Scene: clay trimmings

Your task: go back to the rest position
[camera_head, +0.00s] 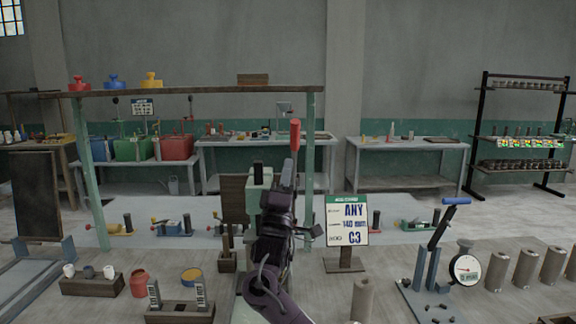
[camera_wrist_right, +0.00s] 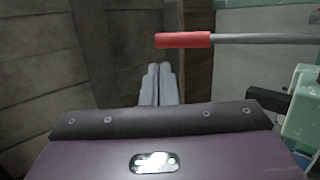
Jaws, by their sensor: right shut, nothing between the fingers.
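My right gripper (camera_head: 287,176) is raised near the middle of the head view, its fingers pointing up. In the right wrist view its two pale fingers (camera_wrist_right: 158,84) are together with nothing between them. A lever with a red grip (camera_head: 295,135) stands just beyond the fingertips in the head view. In the right wrist view the red grip (camera_wrist_right: 183,40) lies across, just past the fingertips; a gap shows between them. The pale green machine (camera_head: 260,185) is partly hidden behind my right arm. My left gripper is in neither view.
A sign (camera_head: 347,219) reading "ANY" stands right of my arm. A blue-handled press (camera_head: 430,260) and dial gauge (camera_head: 466,270) stand at the right, with several grey cylinders (camera_head: 525,268). A dark wooden block (camera_head: 180,312) is at the front left. A green-posted frame (camera_head: 200,91) spans behind.

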